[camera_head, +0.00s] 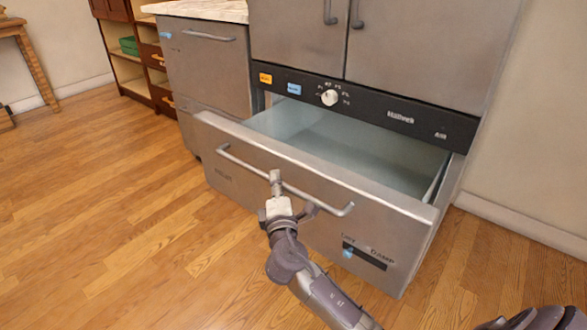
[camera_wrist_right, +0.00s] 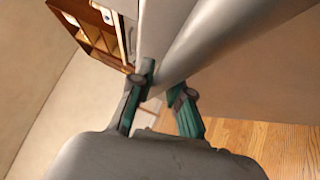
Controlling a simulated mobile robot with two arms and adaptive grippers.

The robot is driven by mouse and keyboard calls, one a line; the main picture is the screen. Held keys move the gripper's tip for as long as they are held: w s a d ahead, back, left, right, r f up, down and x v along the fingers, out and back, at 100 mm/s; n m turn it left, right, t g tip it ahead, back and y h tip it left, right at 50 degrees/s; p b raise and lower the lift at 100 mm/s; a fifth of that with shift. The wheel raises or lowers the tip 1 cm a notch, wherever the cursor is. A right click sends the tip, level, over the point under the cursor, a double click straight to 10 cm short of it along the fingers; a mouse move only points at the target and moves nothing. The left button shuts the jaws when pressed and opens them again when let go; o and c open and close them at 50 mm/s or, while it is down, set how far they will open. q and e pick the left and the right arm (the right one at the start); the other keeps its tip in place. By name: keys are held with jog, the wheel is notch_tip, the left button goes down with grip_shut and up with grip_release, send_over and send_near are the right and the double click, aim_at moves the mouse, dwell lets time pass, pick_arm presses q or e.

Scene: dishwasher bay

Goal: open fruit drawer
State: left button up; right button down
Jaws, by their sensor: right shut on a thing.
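The fruit drawer (camera_head: 330,210) is a wide grey metal drawer below the appliance's dark control strip. It stands pulled well out, and its pale interior (camera_head: 345,148) is visible and looks empty. A long bar handle (camera_head: 235,158) runs across its front. My right gripper (camera_head: 276,184) is at the middle of this handle, shut on it. In the right wrist view, the green-padded fingers of my right gripper (camera_wrist_right: 165,88) are on either side of the thick grey handle bar (camera_wrist_right: 220,35). The exact contact is partly hidden. My left gripper is not in view.
The dark control strip (camera_head: 370,108) has a white knob (camera_head: 329,97). Grey doors (camera_head: 430,45) are above. A grey cabinet (camera_head: 207,65) with a light countertop stands to the left, and a wooden shelf unit (camera_head: 130,72) beyond it. The wooden floor (camera_head: 110,210) in front is clear.

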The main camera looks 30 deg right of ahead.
jog(key=s+a, duration=0.2)
jog(key=a, duration=0.3)
jog(key=shift+s+a, duration=0.2)
jog(key=shift+a, duration=0.15)
jog(key=c, duration=1.1)
grip_release()
jog(key=v, duration=1.2)
